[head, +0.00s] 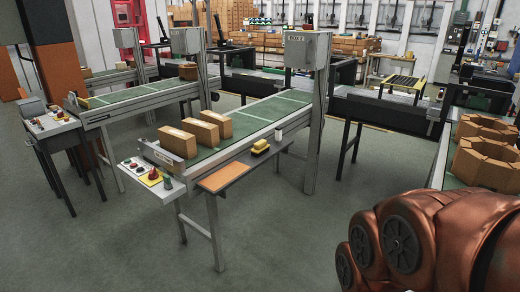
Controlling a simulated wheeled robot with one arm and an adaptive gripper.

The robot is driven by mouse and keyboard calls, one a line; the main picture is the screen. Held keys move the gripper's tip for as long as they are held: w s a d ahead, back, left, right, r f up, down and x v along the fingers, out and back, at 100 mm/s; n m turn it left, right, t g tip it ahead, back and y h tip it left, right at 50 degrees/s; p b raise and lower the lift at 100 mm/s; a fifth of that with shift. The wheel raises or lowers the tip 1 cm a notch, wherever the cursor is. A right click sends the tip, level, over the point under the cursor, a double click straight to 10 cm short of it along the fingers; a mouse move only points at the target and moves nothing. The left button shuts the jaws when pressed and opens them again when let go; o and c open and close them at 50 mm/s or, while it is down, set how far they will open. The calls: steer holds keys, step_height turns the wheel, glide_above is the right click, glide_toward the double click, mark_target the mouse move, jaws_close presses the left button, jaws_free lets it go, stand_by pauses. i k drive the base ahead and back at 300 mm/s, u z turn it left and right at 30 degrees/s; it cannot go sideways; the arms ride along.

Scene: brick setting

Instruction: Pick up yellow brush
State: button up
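A small yellow object (260,146) lies on the narrow side shelf (224,176) along the right edge of the middle conveyor. It may be the yellow brush, but it is too small here to make out bristles or a handle. Copper-coloured links of my arm fill the bottom right corner. My gripper itself is not in view, and the yellow object is far from the arm links that show.
A grey post (320,130) stands beside the shelf. The floor (270,235) in front is clear.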

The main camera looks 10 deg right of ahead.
mark_target(261, 147)
steer(key=z, duration=0.2)
steer(key=i, duration=2.6)
steer(key=u, duration=1.75)
